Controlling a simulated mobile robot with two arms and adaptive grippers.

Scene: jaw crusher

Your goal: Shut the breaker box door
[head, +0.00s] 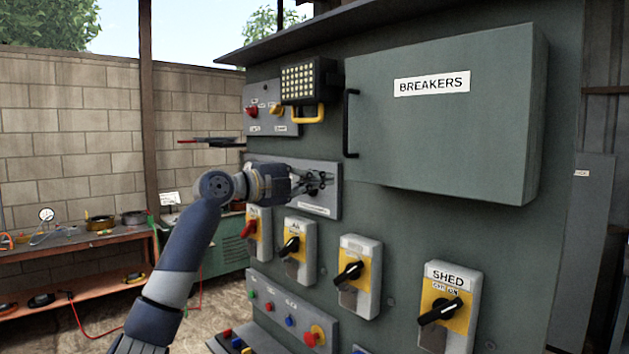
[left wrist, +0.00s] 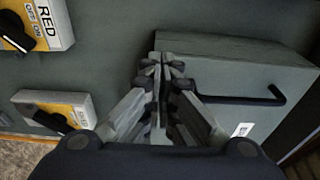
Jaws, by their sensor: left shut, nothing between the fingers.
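The grey breaker box (head: 530,130) is fixed to the upper part of the grey panel wall. Its door (head: 440,140) carries a white BREAKERS label and lies flat over the box front, with no gap that I can see. The black bar handle (head: 350,125) is on the door's left edge. In the left wrist view the box (left wrist: 225,65) and its handle (left wrist: 240,98) lie to the right of the fingers. My left gripper (head: 322,183) is shut and empty, below and left of the door handle. It shows in the left wrist view (left wrist: 164,65). My right gripper is out of view.
Several yellow rotary switches, one marked SHED (head: 445,300), stand out below the box. A lamp unit with a yellow handle (head: 308,82) is left of the box. A button panel (head: 290,310) is low down. A workbench (head: 75,240) stands at far left.

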